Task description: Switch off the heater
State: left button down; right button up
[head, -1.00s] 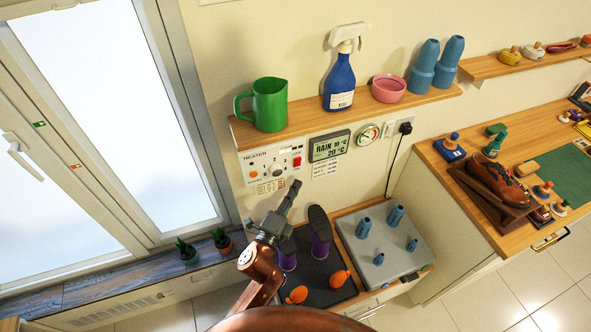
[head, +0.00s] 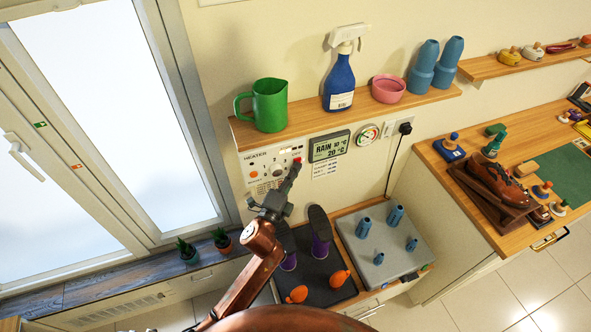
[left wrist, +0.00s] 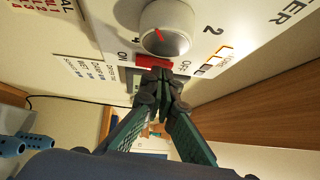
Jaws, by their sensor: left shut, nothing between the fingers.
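The heater panel (head: 257,160) is a white plate on the wall under the shelf, with a dial, an orange lamp (head: 253,174) and a red switch. In the left wrist view, the round white dial (left wrist: 166,27) is beside the red switch (left wrist: 154,61), which lies between the ON and OFF markings. My left gripper (left wrist: 161,76) is shut and empty. Its fingertips are at the red switch and partly cover it; I cannot tell whether they press it. In the head view the gripper (head: 294,168) hides part of the panel's right side. My right gripper is not in view.
The wooden shelf (head: 310,118) above holds a green jug (head: 270,105), a blue spray bottle (head: 340,84) and a pink bowl (head: 388,88). A weather display (head: 329,146) hangs just right of the panel. Purple boots (head: 320,232) stand below. The window (head: 110,100) is at left.

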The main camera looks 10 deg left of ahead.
pick_arm(q)
jog(key=shift+w+a+r+p, duration=0.1)
jog(key=shift+r+p, duration=0.35)
jog(key=shift+p, duration=0.15)
jog(key=shift+f, duration=0.3)
jog(key=s+r+p, duration=0.1)
jog(key=s, duration=1.2)
jog(key=shift+r, duration=0.3)
